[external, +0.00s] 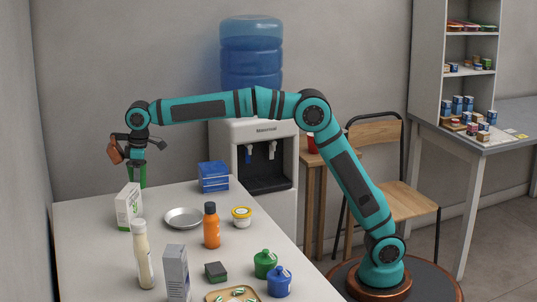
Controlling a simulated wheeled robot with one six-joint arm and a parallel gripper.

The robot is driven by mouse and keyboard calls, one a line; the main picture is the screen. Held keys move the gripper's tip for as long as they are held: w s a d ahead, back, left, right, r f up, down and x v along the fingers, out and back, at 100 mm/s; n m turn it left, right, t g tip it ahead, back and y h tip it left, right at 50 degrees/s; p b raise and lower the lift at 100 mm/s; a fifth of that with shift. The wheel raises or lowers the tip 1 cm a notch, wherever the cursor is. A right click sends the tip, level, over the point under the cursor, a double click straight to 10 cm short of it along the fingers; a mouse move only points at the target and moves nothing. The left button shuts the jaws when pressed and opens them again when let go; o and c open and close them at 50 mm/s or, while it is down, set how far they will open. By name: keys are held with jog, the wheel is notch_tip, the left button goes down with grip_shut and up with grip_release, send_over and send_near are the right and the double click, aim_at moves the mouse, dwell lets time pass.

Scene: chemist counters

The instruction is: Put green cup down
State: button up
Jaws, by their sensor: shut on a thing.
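The green cup (136,174) is at the far left of the external view, by the back edge of the white table (85,225). My gripper (136,158) points down and is shut on the cup from above. The cup is small in view, and the white carton (129,208) stands in front of its lower part. I cannot tell whether the cup's base touches the table or hangs above it.
A metal plate (183,218), an orange bottle (211,228), a white-yellow tub (242,216) and a blue box (213,177) stand nearby. A cream bottle (143,258), a tall box (176,275) and green and blue jars (265,264) crowd the front. The left table side looks clear.

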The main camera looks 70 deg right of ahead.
jog(key=shift+f, duration=1.9)
jog(key=shift+f, duration=0.1)
jog(key=o, duration=0.9)
jog(key=shift+o, duration=0.2)
notch_tip(320, 180, up, 12)
jog(key=s, duration=0.1)
jog(key=shift+d, duration=0.4)
jog(key=shift+s, duration=0.15)
